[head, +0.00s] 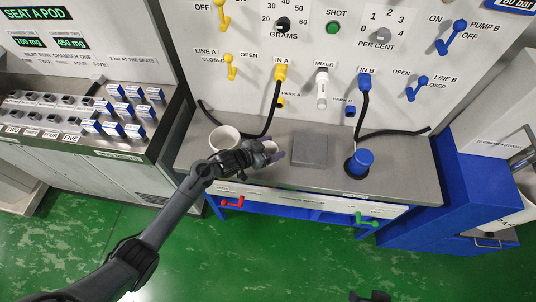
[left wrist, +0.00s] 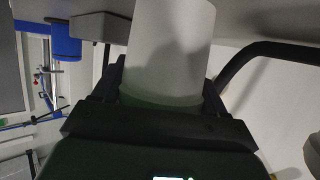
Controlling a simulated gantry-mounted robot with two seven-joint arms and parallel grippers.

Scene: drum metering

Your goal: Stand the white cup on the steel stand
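A white cup (head: 269,146) sits between the fingers of my left gripper (head: 272,154), over the bench left of the steel stand. In the left wrist view, the cup (left wrist: 171,42) appears as a plain white cylinder with both fingers close against its sides. The left gripper appears shut on it; I cannot tell whether its base touches the bench. The steel stand (head: 310,150) is a flat grey square block with nothing on it. A dark shape at the bottom edge of the head view may be part of my right gripper (head: 370,297), mostly out of frame.
Another white, open-topped container (head: 224,139) stands left of the gripper. A blue container (head: 360,162) stands right of the stand. Black hoses (head: 277,106) hang from the panel to the bench. Between stand and blue container the bench (head: 335,155) is clear.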

